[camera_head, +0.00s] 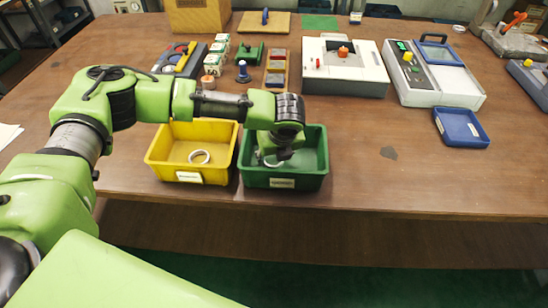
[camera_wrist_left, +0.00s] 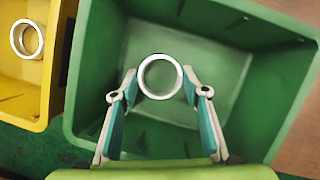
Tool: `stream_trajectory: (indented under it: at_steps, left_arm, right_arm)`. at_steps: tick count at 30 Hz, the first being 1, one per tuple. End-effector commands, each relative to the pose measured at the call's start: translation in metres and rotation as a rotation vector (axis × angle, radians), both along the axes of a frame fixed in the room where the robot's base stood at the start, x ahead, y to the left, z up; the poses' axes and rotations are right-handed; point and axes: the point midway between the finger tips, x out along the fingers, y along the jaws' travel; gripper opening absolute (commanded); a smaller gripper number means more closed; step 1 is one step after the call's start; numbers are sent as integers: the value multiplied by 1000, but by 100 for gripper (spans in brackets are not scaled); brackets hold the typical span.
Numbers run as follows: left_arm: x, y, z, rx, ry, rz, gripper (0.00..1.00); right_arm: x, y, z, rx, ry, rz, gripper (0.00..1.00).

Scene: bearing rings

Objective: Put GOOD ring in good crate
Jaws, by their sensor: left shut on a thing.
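My left gripper (camera_head: 272,157) points down into the green crate (camera_head: 319,172). It is shut on a silver ring (camera_wrist_left: 144,82), held between its two fingertips in the left wrist view. The ring is inside the outline of the green crate and over its floor; whether it touches the floor I cannot tell. A second silver ring (camera_head: 199,156) lies in the yellow crate (camera_head: 155,158) to the left; it also shows in the left wrist view (camera_wrist_left: 27,38). Both crates have small front labels that are too small to read. My right gripper is not in view.
Behind the crates stand a grey-and-white machine (camera_head: 344,72) and small parts. A device with a screen (camera_head: 415,82) and a blue tray (camera_head: 461,128) are to the right.

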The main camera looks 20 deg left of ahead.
Motion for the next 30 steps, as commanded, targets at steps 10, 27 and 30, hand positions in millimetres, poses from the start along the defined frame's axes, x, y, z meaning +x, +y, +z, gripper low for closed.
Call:
stream_trajectory:
  at_steps: [10, 27, 30]
  left_arm:
    - [0, 0, -12, -1, -3, 1, 15]
    - [0, 0, -14, -1, -3, 1, 59]
    - [-1, -1, -7, -1, -3, 0, 59]
  right_arm:
    - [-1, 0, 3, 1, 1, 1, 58]
    - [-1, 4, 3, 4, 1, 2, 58]
    - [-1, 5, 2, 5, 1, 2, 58]
